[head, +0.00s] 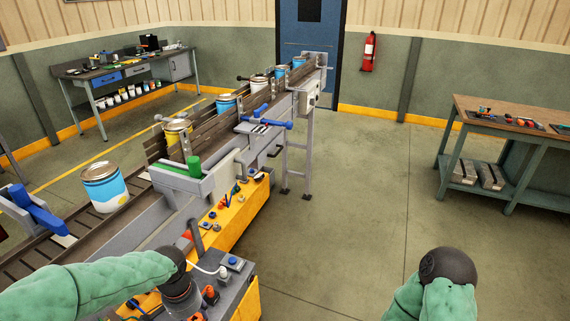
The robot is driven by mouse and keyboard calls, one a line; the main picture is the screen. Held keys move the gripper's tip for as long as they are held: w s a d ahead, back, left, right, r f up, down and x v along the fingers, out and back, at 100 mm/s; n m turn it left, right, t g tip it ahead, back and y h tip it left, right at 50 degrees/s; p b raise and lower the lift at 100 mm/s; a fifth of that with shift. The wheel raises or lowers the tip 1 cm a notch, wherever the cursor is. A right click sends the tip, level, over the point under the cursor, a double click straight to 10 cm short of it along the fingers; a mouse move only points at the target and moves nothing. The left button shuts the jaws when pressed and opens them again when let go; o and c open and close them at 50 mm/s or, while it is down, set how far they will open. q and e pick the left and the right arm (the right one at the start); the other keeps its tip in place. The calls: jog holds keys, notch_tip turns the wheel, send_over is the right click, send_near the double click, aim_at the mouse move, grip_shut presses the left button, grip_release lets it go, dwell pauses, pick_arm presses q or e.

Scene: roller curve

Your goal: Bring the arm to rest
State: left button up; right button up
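My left arm, in a green sleeve, comes in from the lower left of the head view. It ends in a dark wrist, with the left gripper (183,300) pointing down over the grey top of the cart beside the conveyor. Its fingers cannot be made out, so I cannot tell if it is open or shut. My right arm shows at the lower right as a green sleeve with a dark round joint, over bare floor. My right gripper is not in view.
A roller conveyor (128,212) runs from lower left to the back, carrying several cans; a blue-and-white can (104,188) stands nearest. A yellow cart (240,212) with tools stands alongside. A workbench (480,112) is at right. The floor between is clear.

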pick_arm(q)
jog(key=s+d+f+n+h, duration=0.1)
jog(key=d+f+h, duration=0.1)
jog(key=d+f, duration=0.45)
jog(key=s+d+f+n+h, duration=0.1)
jog(key=d+f+n, duration=0.15)
jog(key=f, duration=0.75)
jog(key=s+d+f+n, duration=0.3)
jog(key=s+d+f, duration=0.2)
jog(key=s+f, duration=0.3)
notch_tip(320, 180, down, 3)
jog(key=shift+s+h, duration=0.3)
jog(key=shift+h, duration=0.1)
jog(key=shift+a+n, duration=0.1)
jog(key=shift+n, duration=0.15)
